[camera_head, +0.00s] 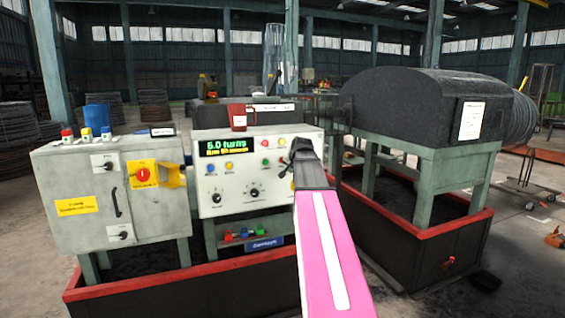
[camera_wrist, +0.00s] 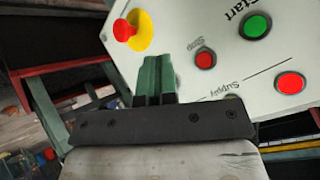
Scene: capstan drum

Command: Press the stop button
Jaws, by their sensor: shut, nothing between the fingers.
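The stop button (camera_wrist: 205,58) is a small red round button on the pale panel, with "Stop" printed beside it upside down in the wrist view. My gripper (camera_wrist: 157,62) is shut, its two green fingers side by side and empty. In that view the fingertips lie left of the stop button, and between it and the red mushroom button on a yellow base (camera_wrist: 129,30). I cannot tell the gap to the panel. In the head view my gripper (camera_head: 299,144) is at the right part of the control panel (camera_head: 225,190) and hides some of its controls.
A green Start button (camera_wrist: 257,26) and another red round button (camera_wrist: 290,83) sit on the same panel. The panel's display (camera_head: 224,147) reads "6.0 turns". A grey cabinet (camera_head: 75,170) stands left, and a dark-hooded drum machine (camera_head: 400,95) right, close to my arm.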

